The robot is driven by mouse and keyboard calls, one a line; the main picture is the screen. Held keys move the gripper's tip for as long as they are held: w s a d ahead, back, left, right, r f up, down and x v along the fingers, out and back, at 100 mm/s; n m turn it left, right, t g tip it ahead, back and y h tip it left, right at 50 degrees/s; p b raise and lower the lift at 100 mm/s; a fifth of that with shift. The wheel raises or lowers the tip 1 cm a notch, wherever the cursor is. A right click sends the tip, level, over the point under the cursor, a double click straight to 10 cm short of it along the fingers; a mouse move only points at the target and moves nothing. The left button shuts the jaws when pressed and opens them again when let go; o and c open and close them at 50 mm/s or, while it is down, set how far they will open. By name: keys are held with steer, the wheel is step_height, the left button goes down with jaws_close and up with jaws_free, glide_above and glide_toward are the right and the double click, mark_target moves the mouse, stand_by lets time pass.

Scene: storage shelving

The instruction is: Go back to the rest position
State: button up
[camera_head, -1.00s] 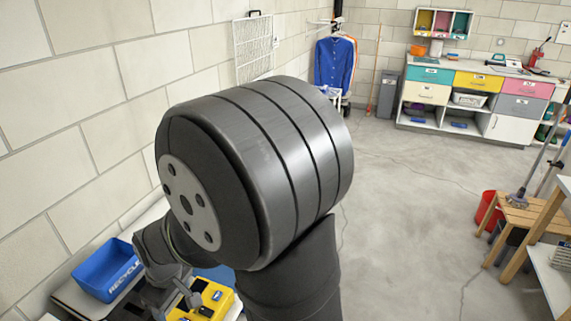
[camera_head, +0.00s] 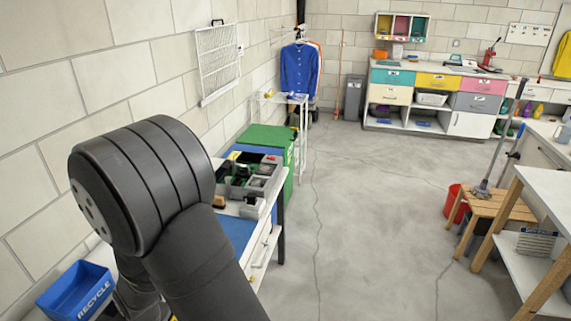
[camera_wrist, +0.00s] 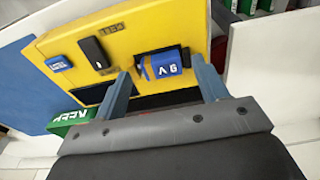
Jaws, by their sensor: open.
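My gripper (camera_wrist: 158,68) shows in the wrist view with its two grey fingers apart and nothing between them that they hold. Beyond the fingers is a yellow tray (camera_wrist: 70,40) bearing a blue-and-orange 9V battery (camera_wrist: 160,66), a black item (camera_wrist: 94,52) and a small blue item (camera_wrist: 59,63). I cannot tell the exact gap between fingers and tray. In the head view my arm's large dark joint fills the left foreground, and my gripper is hidden there.
A blue RECYCLE bin (camera_head: 78,292) is at lower left. A workbench with a dark compartment tray (camera_head: 238,186) stands behind my arm, by the wall. A green bin (camera_head: 270,137) is behind it. A wooden stool (camera_head: 492,205) and red bucket (camera_head: 457,204) are right. The middle floor is clear.

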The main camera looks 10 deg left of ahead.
steer(key=shift+d+f, duration=0.1)
steer(key=shift+f, duration=0.05)
step_height(320, 180, up, 13)
steer(key=d, duration=0.1)
steer(key=f, duration=0.8)
steer(key=a+f, duration=0.1)
steer(key=f, duration=0.4)
steer(key=r, duration=0.5)
steer(key=shift+w+d+r, duration=0.25)
steer(key=shift+w+r, duration=0.05)
steer(key=w+d+r, duration=0.6)
steer(key=d, duration=0.2)
steer(key=w+d+f+m, duration=0.2)
steer(key=w+d+m, duration=0.1)
steer(key=w, duration=0.5)
steer(key=w+d+f+m, duration=0.3)
steer(key=w+d+m, duration=0.1)
steer(key=w+d, duration=0.2)
steer(key=shift+w+m+t, duration=0.3)
steer(key=shift+w+t, duration=0.1)
steer(key=shift+w, duration=0.5)
steer(key=shift+f, duration=0.1)
